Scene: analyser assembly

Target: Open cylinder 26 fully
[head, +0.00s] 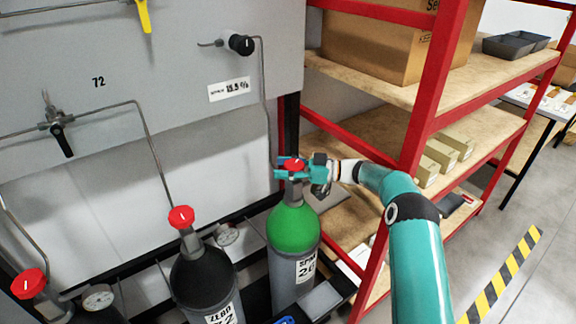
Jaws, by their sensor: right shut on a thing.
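Cylinder 26 (293,240) stands upright at the lower middle, grey with a green shoulder and a white label that is partly cut by the viewing angle. Its red valve knob (294,164) is on top, with a white mark on it. My right gripper (288,166) comes in from the right and is shut on the red knob, its fingers on either side of it. The fingers hide part of the knob. My left gripper is not in view.
A black-shouldered cylinder (203,275) with a red knob (181,217) stands to the left. Another red knob (29,283) is at the far left. A red-framed shelf (428,85) with boxes stands close on the right. A grey panel (130,75) with valves is behind.

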